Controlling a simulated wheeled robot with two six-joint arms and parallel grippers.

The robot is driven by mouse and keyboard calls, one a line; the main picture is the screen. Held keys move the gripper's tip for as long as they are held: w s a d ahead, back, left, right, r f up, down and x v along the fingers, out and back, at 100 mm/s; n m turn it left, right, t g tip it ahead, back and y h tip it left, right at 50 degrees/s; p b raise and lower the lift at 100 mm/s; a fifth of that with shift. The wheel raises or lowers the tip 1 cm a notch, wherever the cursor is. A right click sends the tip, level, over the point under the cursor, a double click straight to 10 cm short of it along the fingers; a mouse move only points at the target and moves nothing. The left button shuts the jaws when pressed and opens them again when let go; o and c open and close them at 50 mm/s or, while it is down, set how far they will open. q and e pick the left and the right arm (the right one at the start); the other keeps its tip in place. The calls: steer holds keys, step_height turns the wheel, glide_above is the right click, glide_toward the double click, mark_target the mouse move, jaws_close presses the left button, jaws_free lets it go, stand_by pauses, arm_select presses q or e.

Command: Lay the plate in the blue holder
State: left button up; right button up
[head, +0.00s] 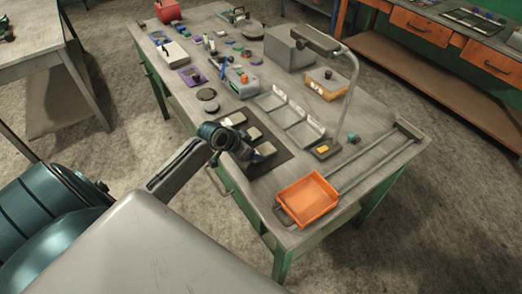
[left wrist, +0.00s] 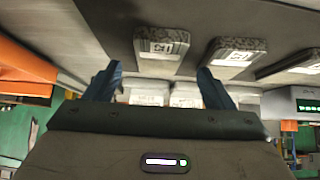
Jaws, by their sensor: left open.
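My left gripper (head: 250,153) is low over the dark mat (head: 284,153) at the near left of the green-legged table. In the left wrist view the left gripper (left wrist: 158,75) has its two blue fingers apart, with nothing clearly held between them. Several flat grey blocks with pale printed labels lie beyond the fingers, one upper left (left wrist: 162,42) and one to its right (left wrist: 235,50). I cannot tell which thing is the plate. A small blue upright part (head: 224,71) stands by a grey device; I cannot tell if it is the blue holder. My right gripper is not in view.
An orange tray (head: 307,199) sits at the near corner beside a metal rail frame. A curved lamp (head: 352,85) rises over the right side. A pale divided rack (head: 290,117) lies behind the mat. A grey box (head: 290,48) and many small items crowd the far part.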

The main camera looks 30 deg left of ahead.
mark_target(261, 152)
arm_select(q)
steer(key=x, duration=0.2)
steer(key=shift+w+d+f+p, duration=0.2)
steer(key=shift+w+f+p, duration=0.05)
steer(key=shift+w+p, duration=0.05)
steer(key=shift+f, duration=0.1)
steer(key=shift+c, duration=0.3)
steer(key=c, duration=1.1)
jaws_close()
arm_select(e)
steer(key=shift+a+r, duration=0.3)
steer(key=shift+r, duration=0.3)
